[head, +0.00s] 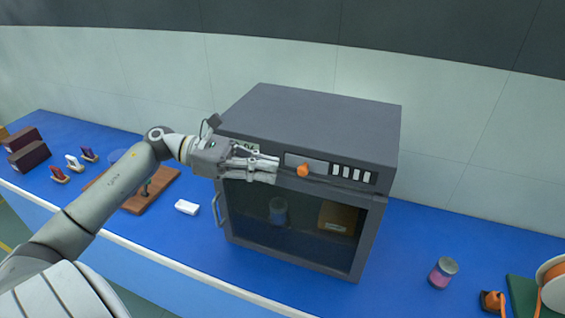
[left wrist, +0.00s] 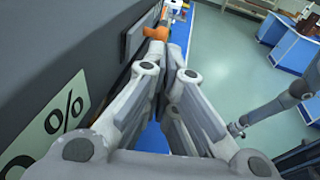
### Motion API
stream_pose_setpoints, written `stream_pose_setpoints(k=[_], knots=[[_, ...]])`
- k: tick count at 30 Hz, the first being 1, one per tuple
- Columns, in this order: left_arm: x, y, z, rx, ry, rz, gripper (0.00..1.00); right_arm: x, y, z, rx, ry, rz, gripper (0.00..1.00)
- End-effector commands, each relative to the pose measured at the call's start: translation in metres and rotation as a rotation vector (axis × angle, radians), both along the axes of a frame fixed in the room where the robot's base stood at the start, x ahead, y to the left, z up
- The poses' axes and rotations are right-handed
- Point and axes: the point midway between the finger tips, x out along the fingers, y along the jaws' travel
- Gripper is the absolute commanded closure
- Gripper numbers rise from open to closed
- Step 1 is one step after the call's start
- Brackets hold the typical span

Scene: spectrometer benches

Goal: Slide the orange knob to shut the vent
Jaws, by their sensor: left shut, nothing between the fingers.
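The orange knob (head: 303,170) sticks out from the upper front of a dark grey cabinet (head: 310,115), in front of a light grey plate. White vent slots (head: 353,174) show to the right of the plate, uncovered. My left gripper (head: 277,171) is shut and empty, its fingertips just left of the knob at about its height. In the left wrist view the knob (left wrist: 156,33) stands just beyond the fingertips (left wrist: 172,48). I cannot tell whether they touch.
The cabinet's glass door, with its handle (head: 220,210) on the left, is below the gripper. A white block (head: 187,207) and a brown board (head: 135,202) lie left on the blue bench. A jar (head: 442,273) stands right.

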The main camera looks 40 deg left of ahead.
Motion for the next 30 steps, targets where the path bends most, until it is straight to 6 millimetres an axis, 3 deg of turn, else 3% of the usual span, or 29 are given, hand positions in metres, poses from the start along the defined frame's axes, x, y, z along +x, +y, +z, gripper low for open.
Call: stream_pose_setpoints(k=[3,12,25,30], knots=[[0.006,-0.014,0.002,-0.002,0.0,0.0,1.0,0.001,0.001,0.014,0.0,-0.001,0.0,0.6],[0.015,-0.031,-0.004,-0.001,-0.001,0.001,1.0,0.001,0.007,0.025,0.009,-0.001,-0.001,0.6],[0.016,-0.034,-0.006,0.0,0.0,0.001,1.0,0.001,0.01,0.023,0.013,-0.001,0.001,0.6],[0.022,-0.059,-0.009,0.002,-0.003,-0.004,1.0,0.001,0.008,0.01,0.009,-0.001,0.002,0.6]])
